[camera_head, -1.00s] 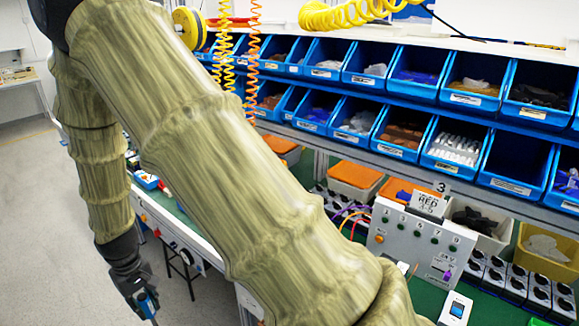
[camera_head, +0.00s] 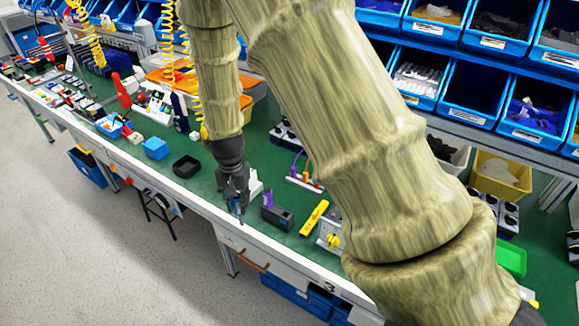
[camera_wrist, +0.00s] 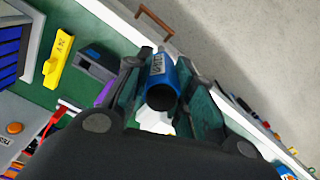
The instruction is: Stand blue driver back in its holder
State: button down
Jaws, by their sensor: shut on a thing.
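My gripper (camera_head: 236,204) is shut on the blue driver (camera_head: 237,209), over the front edge of the bench in the head view. In the wrist view the driver (camera_wrist: 162,75) sits between the two fingers (camera_wrist: 165,100), its dark round end facing the camera. A dark grey block (camera_head: 278,217), which looks like the holder, stands on the green bench top just right of the gripper. In the wrist view this block (camera_wrist: 97,62) is left of the driver, apart from it. A purple piece (camera_head: 267,198) shows at the block; whether it stands in it is unclear.
A yellow labelled piece (camera_head: 314,218) lies right of the block. A black tray (camera_head: 186,166) and a blue box (camera_head: 155,149) stand to the left. A white object is partly hidden behind my gripper. The bench's front edge (camera_head: 190,199) is close; a drawer handle (camera_wrist: 155,17) is below it.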

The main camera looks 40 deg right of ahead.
jog(key=s+d+r+m+p, duration=0.2)
jog(key=d+m, duration=0.4)
jog(key=m, duration=0.5)
jog(key=s+d+r+m+p, duration=0.3)
jog(key=d+r+m+p, duration=0.2)
jog(key=m, duration=0.6)
jog(key=shift+s+d+p, duration=0.2)
jog(key=shift+d+p, duration=0.25)
jog(key=shift+d, duration=0.85)
jog(key=shift+r+p, duration=0.2)
jog(key=shift+p, duration=0.2)
notch_tip(320, 180, down, 6)
jog(key=b, duration=0.2)
jog(key=shift+w+f+b, duration=0.15)
jog(key=shift+b, duration=0.15)
jog(key=shift+p, duration=0.65)
notch_tip(320, 180, down, 7)
jog(key=b, duration=0.3)
dwell(1.4)
jog(key=c, duration=1.1)
grip_release()
jog(key=shift+c, duration=0.2)
